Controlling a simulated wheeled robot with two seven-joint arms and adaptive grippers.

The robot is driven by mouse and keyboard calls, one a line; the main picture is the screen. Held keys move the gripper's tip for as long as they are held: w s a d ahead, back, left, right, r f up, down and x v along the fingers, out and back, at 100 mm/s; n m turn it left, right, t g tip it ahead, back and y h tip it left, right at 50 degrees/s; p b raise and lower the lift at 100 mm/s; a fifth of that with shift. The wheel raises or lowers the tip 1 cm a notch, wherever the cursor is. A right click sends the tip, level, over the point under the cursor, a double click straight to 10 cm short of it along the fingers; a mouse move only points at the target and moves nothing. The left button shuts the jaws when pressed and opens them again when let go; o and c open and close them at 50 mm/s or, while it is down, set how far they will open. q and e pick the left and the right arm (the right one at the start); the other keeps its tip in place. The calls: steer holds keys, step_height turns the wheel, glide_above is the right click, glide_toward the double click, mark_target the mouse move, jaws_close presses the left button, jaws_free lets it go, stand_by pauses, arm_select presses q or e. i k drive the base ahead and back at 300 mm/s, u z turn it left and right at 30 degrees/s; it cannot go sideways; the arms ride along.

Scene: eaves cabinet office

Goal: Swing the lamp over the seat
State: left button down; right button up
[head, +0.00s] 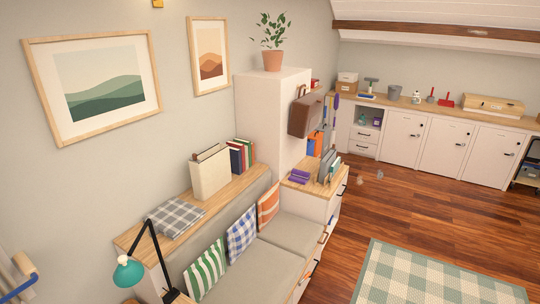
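The lamp has a teal shade (129,271) and a thin black jointed arm (160,258), at the bottom left of the head view. The arm rises from a dark base (174,296) at the bottom edge, bends sharply at the top and comes down to the shade. The shade hangs left of the base, on the side away from the seat. The seat (256,268) is a long grey padded bench, with green-striped (207,268), blue-checked (241,234) and orange (268,206) cushions along its back. Neither gripper is in view.
A wooden ledge (222,200) behind the seat holds a folded grey checked cloth (176,216), a box and books. A tall white cabinet (270,105) stands beyond. Open wooden floor (400,215) and a checked rug (425,280) lie to the right.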

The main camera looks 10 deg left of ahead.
mark_target(128, 272)
steer(key=u, duration=1.4)
steer(key=k, duration=0.2)
steer(key=z, duration=0.6)
steer(key=i, duration=0.15)
steer(key=u, duration=0.3)
